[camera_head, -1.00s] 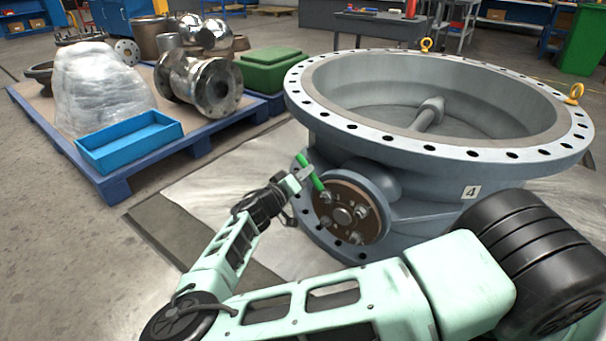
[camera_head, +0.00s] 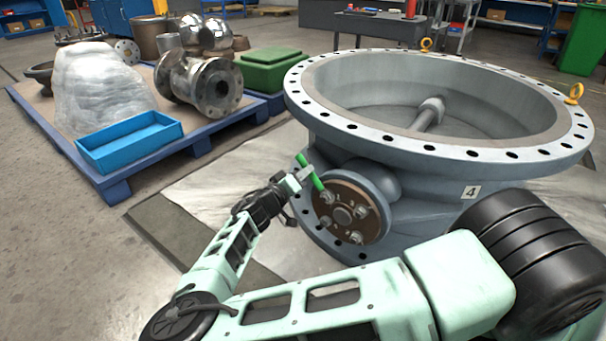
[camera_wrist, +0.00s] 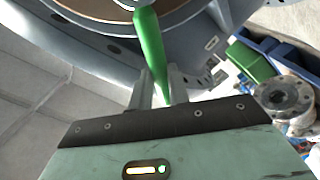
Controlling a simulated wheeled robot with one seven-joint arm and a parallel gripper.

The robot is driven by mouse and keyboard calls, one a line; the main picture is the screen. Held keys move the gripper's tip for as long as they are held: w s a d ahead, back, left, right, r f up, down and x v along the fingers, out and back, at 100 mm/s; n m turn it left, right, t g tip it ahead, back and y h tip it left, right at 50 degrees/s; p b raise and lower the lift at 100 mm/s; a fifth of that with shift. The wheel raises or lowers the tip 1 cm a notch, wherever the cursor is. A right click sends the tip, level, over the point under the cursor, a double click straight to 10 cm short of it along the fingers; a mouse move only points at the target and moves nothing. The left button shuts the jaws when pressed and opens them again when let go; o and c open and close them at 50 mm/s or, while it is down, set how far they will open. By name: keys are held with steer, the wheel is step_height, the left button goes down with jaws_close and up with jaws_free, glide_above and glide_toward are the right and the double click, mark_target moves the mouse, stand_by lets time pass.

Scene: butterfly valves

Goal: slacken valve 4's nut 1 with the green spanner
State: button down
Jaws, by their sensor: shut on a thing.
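Valve 4 (camera_head: 400,185) is a large grey butterfly valve lying flat, with a "4" label (camera_head: 470,192) on its side. Its round brown side cover (camera_head: 343,232) carries several nuts around a central boss. My gripper (camera_head: 299,178) is shut on the green spanner (camera_head: 311,172), which slants down toward the cover's upper-left nut (camera_head: 326,197). In the wrist view the green spanner (camera_wrist: 150,45) runs up from between my gripper's fingers (camera_wrist: 158,85) to the flange edge. Its far end is at the top edge of that view, so I cannot tell how it sits on the nut.
A blue pallet (camera_head: 112,185) at left holds a wrapped bundle (camera_head: 98,80), a blue tray (camera_head: 130,143) and metal pipe fittings (camera_head: 205,85). A green crate (camera_head: 270,70) stands behind. The floor between pallet and valve is clear apart from a sheet and my arm.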

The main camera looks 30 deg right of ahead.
steer(key=v, duration=0.3)
steer(key=shift+s+a, duration=0.1)
steer(key=shift+a, duration=0.15)
stand_by(0.5)
steer(key=s+d+r+m+b, duration=0.2)
steer(key=s+m+b, duration=0.6)
steer(key=m, duration=0.4)
steer(key=shift+s+d+r+m, duration=0.35)
steer(key=shift+s+d+m, duration=0.05)
steer(key=shift+d, duration=0.2)
